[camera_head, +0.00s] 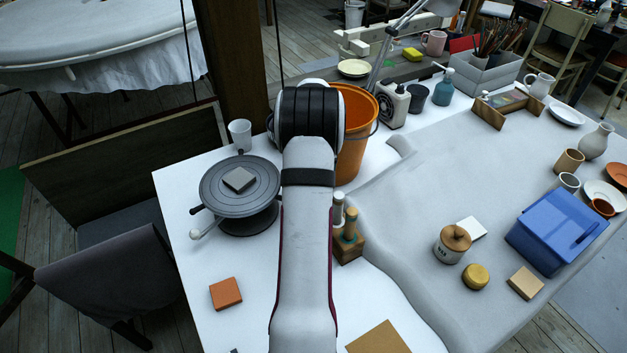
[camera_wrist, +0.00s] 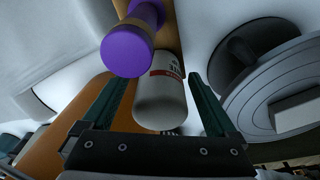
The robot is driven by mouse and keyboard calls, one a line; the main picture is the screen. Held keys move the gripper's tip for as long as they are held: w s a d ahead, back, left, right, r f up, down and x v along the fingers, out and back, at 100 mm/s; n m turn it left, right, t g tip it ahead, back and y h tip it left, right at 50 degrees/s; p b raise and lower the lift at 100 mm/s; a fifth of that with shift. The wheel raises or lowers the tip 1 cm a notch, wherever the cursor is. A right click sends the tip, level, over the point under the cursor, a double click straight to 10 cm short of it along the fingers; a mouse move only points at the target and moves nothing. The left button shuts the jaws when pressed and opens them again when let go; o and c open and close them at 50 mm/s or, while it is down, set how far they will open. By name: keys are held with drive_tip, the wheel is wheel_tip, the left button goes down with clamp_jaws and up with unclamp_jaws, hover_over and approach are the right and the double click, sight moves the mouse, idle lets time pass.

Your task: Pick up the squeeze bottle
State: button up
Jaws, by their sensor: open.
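A white bottle-like body with a red-marked label (camera_wrist: 162,95), apparently the squeeze bottle, shows in the wrist view between my two dark green fingers. My gripper (camera_wrist: 155,82) is open, one finger on each side of it. I see no clear contact, and the depth between fingers and bottle is hard to judge. A purple round-ended piece (camera_wrist: 126,52) lies just above and left of the bottle in that view; I cannot tell whether they are joined. In the head view my arm hides my gripper and this bottle.
A wooden block holding upright tools (camera_head: 348,246) stands right of my arm. An orange bucket (camera_head: 357,140) is behind it. A turntable (camera_head: 222,192) carrying a grey slab is at left, with a white cup (camera_head: 240,134) behind. The white table is clear around the terracotta tile (camera_head: 225,293).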

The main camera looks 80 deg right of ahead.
drive_tip(key=c, duration=0.8)
drive_tip(key=shift+r, duration=0.15)
wheel_tip(320, 180, up, 10)
drive_tip(key=shift+f, duration=0.1)
